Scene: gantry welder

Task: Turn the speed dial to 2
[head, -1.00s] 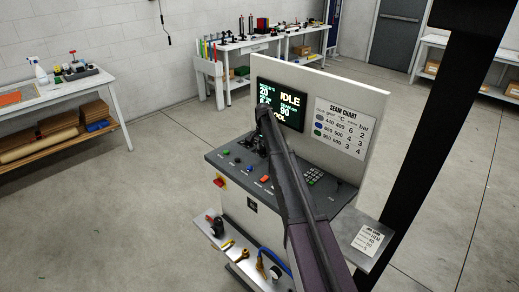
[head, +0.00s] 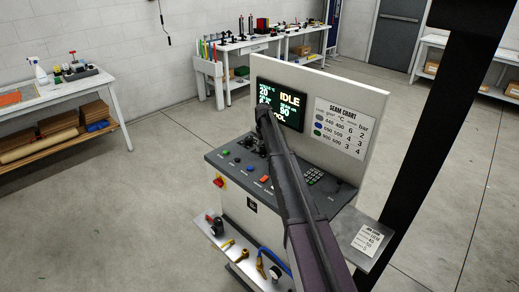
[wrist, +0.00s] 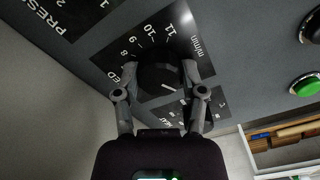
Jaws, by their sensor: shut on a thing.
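The speed dial (wrist: 160,72) is a dark round knob in the wrist view. Its black scale plate shows 8, 9, 10, 11 and "m/min" above the knob, and part of a word ending in "ED" at left. My gripper (wrist: 160,76) is shut on the dial, one finger on each side. A short white mark shows on the knob's lower right side; the number it faces is not readable. In the head view my gripper (head: 262,147) is over the grey control panel (head: 335,193), and my arm hides the dial.
Another dial plate marked "PRESS" (wrist: 72,15) and a green button (wrist: 306,85) lie near my gripper. A dark post (head: 433,130) stands at right.

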